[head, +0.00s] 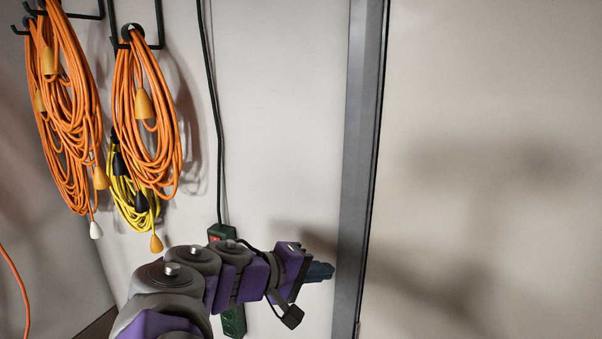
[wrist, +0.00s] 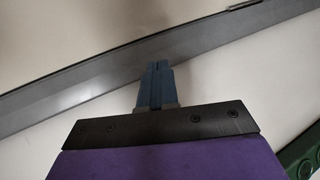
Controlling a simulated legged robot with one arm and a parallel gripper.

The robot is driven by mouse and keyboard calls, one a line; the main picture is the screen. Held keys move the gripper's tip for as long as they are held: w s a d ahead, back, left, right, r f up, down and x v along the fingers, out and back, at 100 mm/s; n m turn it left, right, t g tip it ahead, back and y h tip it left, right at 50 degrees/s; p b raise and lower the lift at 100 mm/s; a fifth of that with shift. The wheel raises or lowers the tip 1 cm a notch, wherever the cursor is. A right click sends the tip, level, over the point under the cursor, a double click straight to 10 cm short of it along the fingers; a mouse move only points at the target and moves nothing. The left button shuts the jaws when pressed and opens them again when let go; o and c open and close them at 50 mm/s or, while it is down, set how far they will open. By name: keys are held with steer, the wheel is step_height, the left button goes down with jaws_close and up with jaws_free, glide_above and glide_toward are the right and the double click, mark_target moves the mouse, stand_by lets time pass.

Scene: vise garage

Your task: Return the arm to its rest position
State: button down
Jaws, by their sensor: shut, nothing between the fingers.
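My arm reaches in from the bottom of the head view, purple and grey. My gripper (head: 320,271) is at its end, pointing right, just left of a grey vertical metal strip in the picture. In the wrist view my gripper (wrist: 157,70) shows as two blue-grey fingers pressed together with nothing between them. The fingertips overlap the grey strip in that view; I cannot tell whether they touch it.
The grey metal strip (head: 359,150) runs down the pale wall (head: 280,110). Orange cords (head: 145,120) and a yellow cord (head: 128,195) hang on hooks at left. A green power strip (head: 233,322) is partly behind my arm. The wall at right is bare.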

steer(key=s+d+f+m+g+y, duration=0.2)
steer(key=s+d+f+g, duration=0.15)
steer(key=s+d, duration=0.4)
steer(key=s+d+f+m+g+y, duration=0.1)
steer(key=s+d+f+m+g, duration=0.2)
steer(key=s+d, duration=0.45)
steer(key=s+a+f+g+y+b, duration=0.1)
steer(key=s+f+y, duration=0.3)
steer(key=s, duration=0.5)
steer(key=s+a+f+m+g+y+b, duration=0.1)
steer(key=s+a+f+y, duration=0.2)
steer(key=s+f, duration=0.4)
steer(key=shift+s+a+f+y, duration=0.3)
steer(key=shift+s+y, duration=0.3)
steer(key=shift+s, duration=0.6)
steer(key=shift+g, duration=0.25)
